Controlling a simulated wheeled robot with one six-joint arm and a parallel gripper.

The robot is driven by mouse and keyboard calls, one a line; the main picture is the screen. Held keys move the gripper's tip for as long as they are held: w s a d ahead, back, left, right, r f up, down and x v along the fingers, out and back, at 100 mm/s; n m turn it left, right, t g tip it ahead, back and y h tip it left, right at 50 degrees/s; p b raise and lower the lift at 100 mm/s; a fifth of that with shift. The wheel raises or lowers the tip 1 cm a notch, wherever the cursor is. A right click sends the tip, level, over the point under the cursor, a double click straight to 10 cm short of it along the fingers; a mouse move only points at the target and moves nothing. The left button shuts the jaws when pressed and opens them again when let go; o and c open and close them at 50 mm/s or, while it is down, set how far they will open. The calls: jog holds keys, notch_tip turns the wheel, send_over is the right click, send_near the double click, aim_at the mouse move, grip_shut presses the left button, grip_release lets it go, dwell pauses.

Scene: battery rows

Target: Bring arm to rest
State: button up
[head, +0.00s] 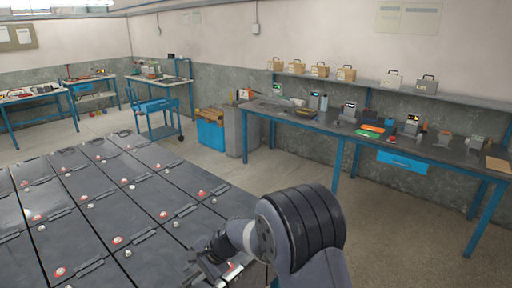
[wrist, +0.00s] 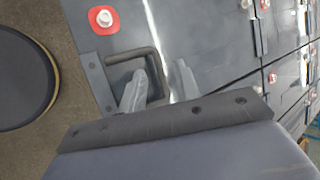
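My arm rises in the lower middle of the head view, bent over the near right edge of the battery rows (head: 150,200). My gripper (head: 212,272) is low beside that edge and partly cut off by the frame's bottom. In the wrist view my gripper (wrist: 160,88) shows two grey fingers standing apart. A black battery handle (wrist: 135,57) lies beyond and partly behind the fingers; I cannot tell if they touch it. Nothing is visibly held. A red-ringed terminal (wrist: 103,18) sits on the battery top near the handle.
A long workbench (head: 290,112) with instruments stands along the right wall, under a shelf (head: 375,83) with boxes. A blue cart (head: 157,110) and a blue bin (head: 210,133) stand beyond the rows. The floor (head: 385,225) between the rows and the bench is clear.

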jog(key=shift+s+d+r+t+y+b, duration=0.2)
jog(key=shift+s+d+t+y+b, duration=0.2)
jog(key=shift+y, duration=0.3)
jog(key=shift+s+d+n+t+y+b, duration=0.2)
jog(key=shift+n+t+y+b, duration=0.3)
jog(key=shift+b, duration=0.7)
jog(key=y+b, duration=0.1)
jog(key=b, duration=0.1)
jog(key=s+d+t+y+b, duration=0.1)
jog(key=b, duration=0.2)
jog(key=shift+d+r+n+t+y, duration=0.2)
jog(key=shift+n+t+y, duration=0.1)
jog(key=shift+y, duration=0.1)
jog(key=s+d+n+t+y+b, duration=0.1)
jog(key=y+b, duration=0.1)
jog(key=b, duration=0.2)
jog(key=shift+s+d+f+y, duration=0.1)
jog(key=shift+d+y, duration=0.1)
jog(key=shift+y, duration=0.2)
jog(key=v, duration=0.3)
jog(key=b+v, duration=0.1)
jog(key=shift+s+d+r, duration=0.1)
jog(key=shift+d+r, duration=0.05)
jog(key=shift+r, duration=0.15)
